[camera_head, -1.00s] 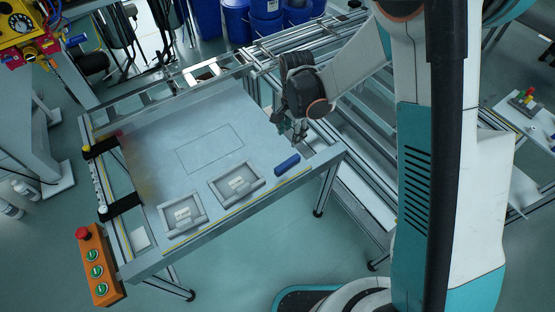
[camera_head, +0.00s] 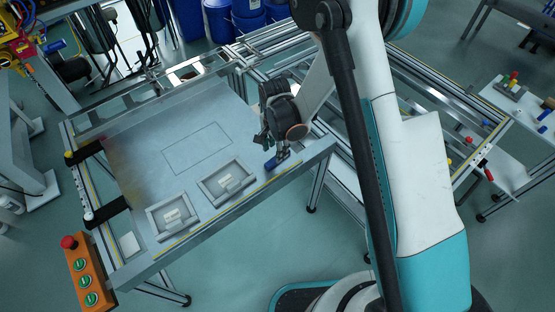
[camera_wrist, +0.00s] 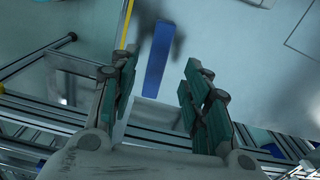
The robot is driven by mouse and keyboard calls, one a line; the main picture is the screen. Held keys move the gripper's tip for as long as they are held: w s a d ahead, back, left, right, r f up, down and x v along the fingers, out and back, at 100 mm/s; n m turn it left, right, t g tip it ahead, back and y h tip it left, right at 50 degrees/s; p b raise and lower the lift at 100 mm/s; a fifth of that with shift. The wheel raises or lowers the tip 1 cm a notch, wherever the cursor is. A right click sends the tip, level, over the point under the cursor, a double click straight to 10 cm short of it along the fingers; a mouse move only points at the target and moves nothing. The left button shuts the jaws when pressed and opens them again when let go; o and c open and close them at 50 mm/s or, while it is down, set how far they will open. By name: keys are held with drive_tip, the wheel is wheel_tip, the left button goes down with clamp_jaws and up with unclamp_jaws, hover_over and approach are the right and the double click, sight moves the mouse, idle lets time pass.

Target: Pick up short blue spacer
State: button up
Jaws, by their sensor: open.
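The short blue spacer (camera_head: 271,165) lies on the metal panel table near its front right edge, partly hidden by my gripper in the head view. In the wrist view the blue spacer (camera_wrist: 158,60) lies lengthwise ahead of the gap between the fingers, a little left of its middle. My gripper (camera_head: 280,155) is above the right end of the table, close to the spacer. In the wrist view my gripper (camera_wrist: 155,88) is open and empty, with its green-padded fingers apart on either side of the spacer's line.
Two grey trays, left (camera_head: 172,217) and right (camera_head: 227,183), sit left of the spacer. A yellow line (camera_wrist: 126,25) runs beside the spacer near the table edge. An orange button box (camera_head: 88,275) hangs at the left corner. The panel's middle (camera_head: 150,125) is clear.

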wheel_tip(320, 180, down, 4)
drive_tip(key=shift+s+f+b, duration=0.1)
drive_tip(key=shift+f+b, duration=0.1)
drive_tip(key=shift+b, duration=0.65)
drive_tip(key=shift+r, duration=0.1)
clamp_jaws()
